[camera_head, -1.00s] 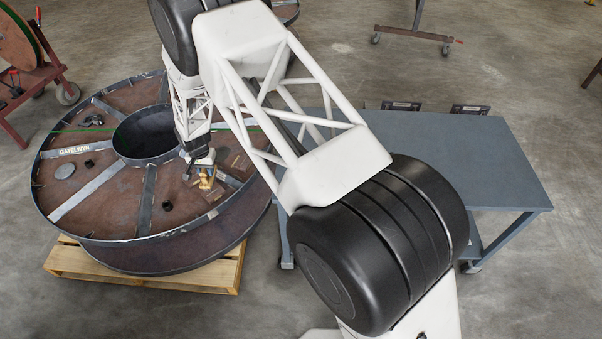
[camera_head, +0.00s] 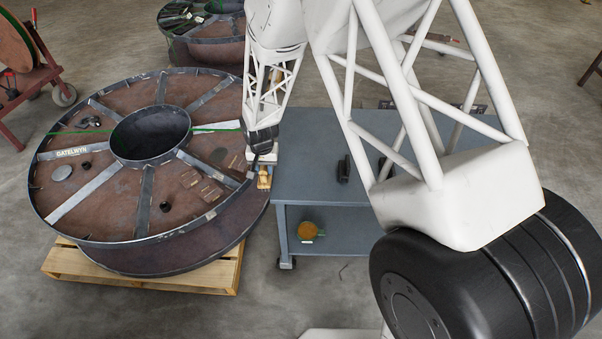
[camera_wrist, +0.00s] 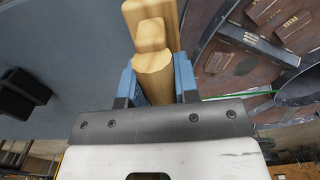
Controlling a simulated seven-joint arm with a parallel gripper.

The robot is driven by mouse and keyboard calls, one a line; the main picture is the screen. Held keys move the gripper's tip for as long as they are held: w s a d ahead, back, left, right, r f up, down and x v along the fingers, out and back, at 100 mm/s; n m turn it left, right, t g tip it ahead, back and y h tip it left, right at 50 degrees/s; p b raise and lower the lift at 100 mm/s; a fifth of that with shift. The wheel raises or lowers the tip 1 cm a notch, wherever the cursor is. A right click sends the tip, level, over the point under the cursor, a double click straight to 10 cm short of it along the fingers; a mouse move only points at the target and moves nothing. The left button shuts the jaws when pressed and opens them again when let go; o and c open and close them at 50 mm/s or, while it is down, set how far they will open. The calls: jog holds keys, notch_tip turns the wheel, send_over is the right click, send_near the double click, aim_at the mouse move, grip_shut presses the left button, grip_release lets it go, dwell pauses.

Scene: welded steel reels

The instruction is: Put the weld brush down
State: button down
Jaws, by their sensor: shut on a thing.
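My gripper (camera_head: 264,170) is shut on the weld brush, whose light wooden body (camera_wrist: 152,45) shows between the blue jaws in the wrist view. In the head view the brush (camera_head: 264,181) is a small tan piece below my gripper, its bristles not distinguishable. It appears over the strip between the right rim of the large steel reel (camera_head: 147,217) and the left end of the blue-grey workbench (camera_head: 315,180). I cannot tell its exact height. In the wrist view the bench top (camera_wrist: 70,45) is at the left and the reel (camera_wrist: 240,65) at the right.
A black object (camera_head: 343,170) stands on the bench top near its left end; my arm hides much of the bench. An orange-brown disc (camera_head: 307,230) lies on the lower shelf. The reel rests on a wooden pallet (camera_head: 150,282). Another reel (camera_head: 205,50) stands behind.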

jog(key=s+d+r, duration=0.2)
jog(key=s+d, duration=0.3)
jog(key=d, duration=0.3)
jog(key=s+d+r, duration=0.2)
jog(key=s+d, duration=0.4)
jog(key=d, duration=0.2)
jog(key=shift+d+r, duration=0.15)
jog(key=shift+d, duration=0.1)
jog(key=shift+w, duration=0.2)
jog(key=w+a, duration=0.2)
jog(key=w, duration=0.5)
jog(key=w+a+f, duration=0.1)
jog(key=w+a, duration=0.1)
jog(key=w, duration=0.6)
jog(key=shift+a+f, duration=0.25)
jog(key=shift+a, duration=0.1)
jog(key=shift+f, duration=0.1)
jog(key=shift+f, duration=1.65)
jog(key=shift+f, duration=0.15)
jog(key=c, duration=0.9)
grip_release()
